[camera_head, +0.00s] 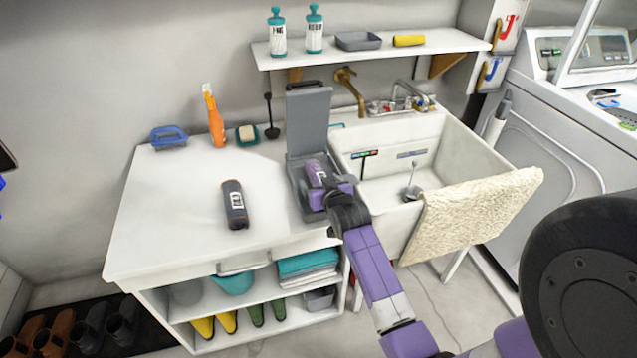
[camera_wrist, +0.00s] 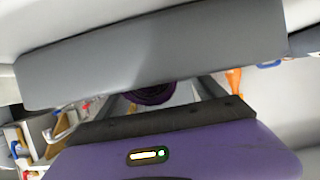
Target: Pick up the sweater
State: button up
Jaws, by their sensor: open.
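I cannot clearly make out a sweater in either view. A cream, fluffy cloth (camera_head: 470,215) hangs over the front rim of the sink, right of my gripper. My gripper (camera_head: 320,185) is low at the grey box with a raised lid (camera_head: 308,120), its fingers partly hidden. In the wrist view my gripper (camera_wrist: 158,98) is open, its dark fingers spread around or above a dark purple, rounded thing (camera_wrist: 150,93). That thing is mostly hidden, and I cannot tell what it is or whether the fingers touch it. A grey panel fills the upper wrist view.
A dark bottle (camera_head: 235,205) lies on the white counter (camera_head: 180,220). The white sink (camera_head: 455,150) is to the right. Folded teal cloths (camera_head: 308,265) lie on the shelf below.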

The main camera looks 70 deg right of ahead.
jog(key=shift+c, duration=0.2)
jog(key=c, duration=1.4)
grip_shut()
jog(key=shift+r, duration=0.15)
